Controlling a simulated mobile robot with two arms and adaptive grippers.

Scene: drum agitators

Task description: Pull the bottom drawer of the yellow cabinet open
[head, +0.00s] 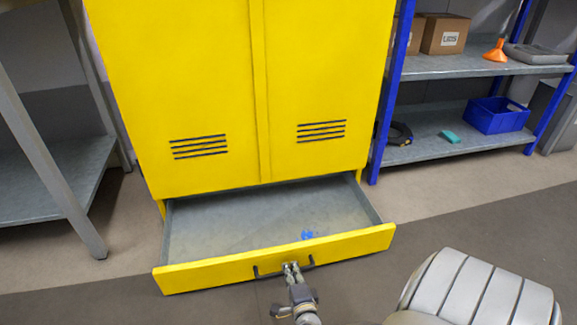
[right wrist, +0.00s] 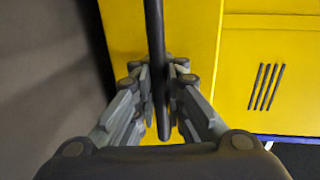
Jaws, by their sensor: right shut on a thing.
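The yellow cabinet (head: 215,85) stands upright with its two vented doors closed. Its bottom drawer (head: 275,258) is pulled well out, showing a grey interior with a small blue item (head: 307,235) inside near the front. The dark bar handle (head: 268,274) is on the drawer's yellow front. My right gripper (head: 291,268) is shut on the handle. In the right wrist view the handle (right wrist: 155,60) runs between the fingers of the gripper (right wrist: 160,95), in front of the yellow drawer front. My left gripper is not in view.
A grey metal table (head: 45,160) stands at the left. A blue-post shelf (head: 465,135) at the right holds cardboard boxes, an orange funnel (head: 495,51) and a blue bin (head: 497,115). The floor in front of the drawer is clear at the left.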

